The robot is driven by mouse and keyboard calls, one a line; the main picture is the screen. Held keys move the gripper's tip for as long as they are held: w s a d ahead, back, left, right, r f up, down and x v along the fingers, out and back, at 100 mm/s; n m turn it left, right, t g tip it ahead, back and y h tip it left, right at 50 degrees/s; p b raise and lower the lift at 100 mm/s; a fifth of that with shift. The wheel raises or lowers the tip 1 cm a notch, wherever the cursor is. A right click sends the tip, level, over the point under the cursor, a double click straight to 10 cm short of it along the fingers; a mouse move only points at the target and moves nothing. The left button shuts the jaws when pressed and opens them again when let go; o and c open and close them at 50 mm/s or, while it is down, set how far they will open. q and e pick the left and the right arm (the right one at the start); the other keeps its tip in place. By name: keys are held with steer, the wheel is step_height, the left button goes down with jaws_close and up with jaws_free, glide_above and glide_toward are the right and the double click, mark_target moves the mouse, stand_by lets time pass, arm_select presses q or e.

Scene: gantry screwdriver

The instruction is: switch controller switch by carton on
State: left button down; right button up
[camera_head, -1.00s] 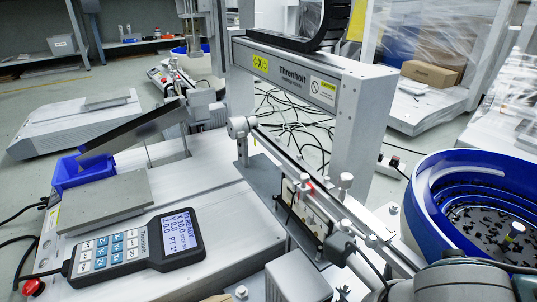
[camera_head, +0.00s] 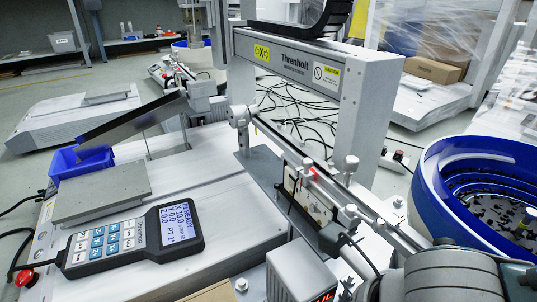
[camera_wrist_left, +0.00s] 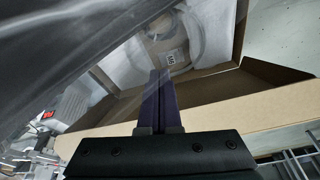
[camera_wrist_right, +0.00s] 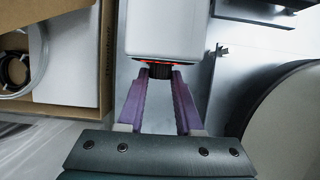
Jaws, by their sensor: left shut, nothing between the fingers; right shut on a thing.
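The controller, a pale grey box (camera_head: 299,274), stands at the bottom of the head view with a red lit display low on its front. It also shows in the right wrist view (camera_wrist_right: 168,28). There a dark ribbed knob-like part (camera_wrist_right: 160,72), apparently its switch, sticks out below a red glow. My right gripper (camera_wrist_right: 161,74) is shut on this part, one purple finger on each side. The open carton (camera_wrist_right: 105,60) is left of the controller. My left gripper (camera_wrist_left: 161,75) is shut and empty over or near the carton (camera_wrist_left: 215,106); contact is unclear.
A handheld pendant (camera_head: 130,238) lies on the bench left of the controller. A slide rail (camera_head: 330,185) and a blue round bowl feeder (camera_head: 450,205) are to the right. The carton holds a coiled hose or cable (camera_wrist_right: 22,65) and a white piece.

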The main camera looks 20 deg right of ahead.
jaws_close()
steer(key=shift+a+n+h+p, duration=0.15)
steer(key=shift+h+p, duration=0.65)
steer(key=shift+p, duration=0.65)
steer(key=shift+a+n+h+p, duration=0.15)
steer(key=shift+h+p, duration=0.65)
steer(key=shift+p, duration=0.6)
steer(key=o, duration=0.7)
jaws_free()
steer(key=shift+o, duration=0.2)
